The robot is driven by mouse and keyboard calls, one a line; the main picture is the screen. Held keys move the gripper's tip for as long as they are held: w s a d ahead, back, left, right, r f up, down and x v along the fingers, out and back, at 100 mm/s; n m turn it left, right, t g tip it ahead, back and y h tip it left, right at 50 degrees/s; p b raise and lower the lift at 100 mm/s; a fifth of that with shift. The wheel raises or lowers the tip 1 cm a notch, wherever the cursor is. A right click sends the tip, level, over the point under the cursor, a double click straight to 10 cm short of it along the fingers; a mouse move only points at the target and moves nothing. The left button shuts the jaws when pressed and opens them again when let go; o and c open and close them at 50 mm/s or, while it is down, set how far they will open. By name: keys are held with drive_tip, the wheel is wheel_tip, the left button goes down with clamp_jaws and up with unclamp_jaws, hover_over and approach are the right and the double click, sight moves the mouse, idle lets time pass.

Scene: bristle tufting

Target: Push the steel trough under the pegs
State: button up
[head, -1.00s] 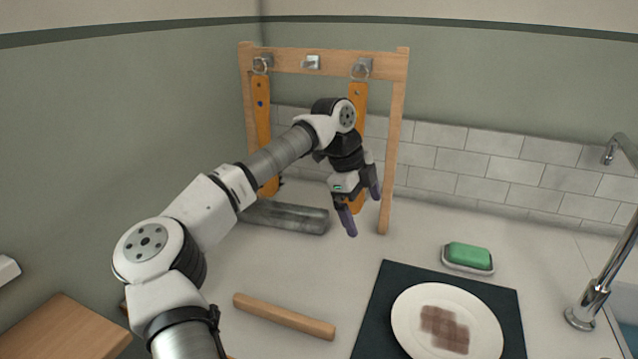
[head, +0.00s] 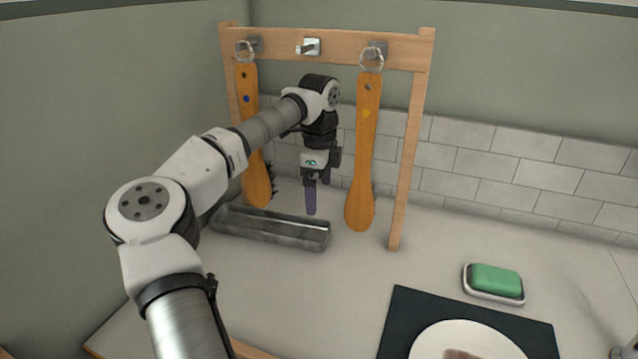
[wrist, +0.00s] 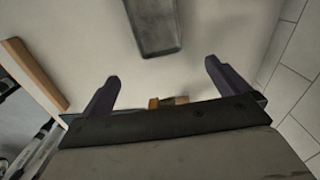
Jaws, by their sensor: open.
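The steel trough (head: 268,228) is a long grey open tray on the counter, under the left part of the wooden rack. Its right end shows at the top of the wrist view (wrist: 153,22). Three pegs sit on the rack's top bar: a left peg (head: 252,45), a bare middle peg (head: 309,47) and a right peg (head: 376,52). Brushes hang by rings from the left peg (head: 257,185) and the right peg (head: 366,130). My gripper (head: 316,198) points down between the brushes, behind and above the trough's right end. Its purple fingers are apart with nothing between them.
The wooden rack (head: 407,165) has its right post standing on the counter. A green soap (head: 496,279) in a dish, a dark mat (head: 400,318) and a plate (head: 465,340) lie at the right. The counter before the trough is clear.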

sight(319, 239)
drive_tip(key=shift+s, duration=0.1)
wheel_tip(319, 239, down, 12)
drive_tip(key=shift+p, duration=0.5)
drive_tip(key=c, duration=1.3)
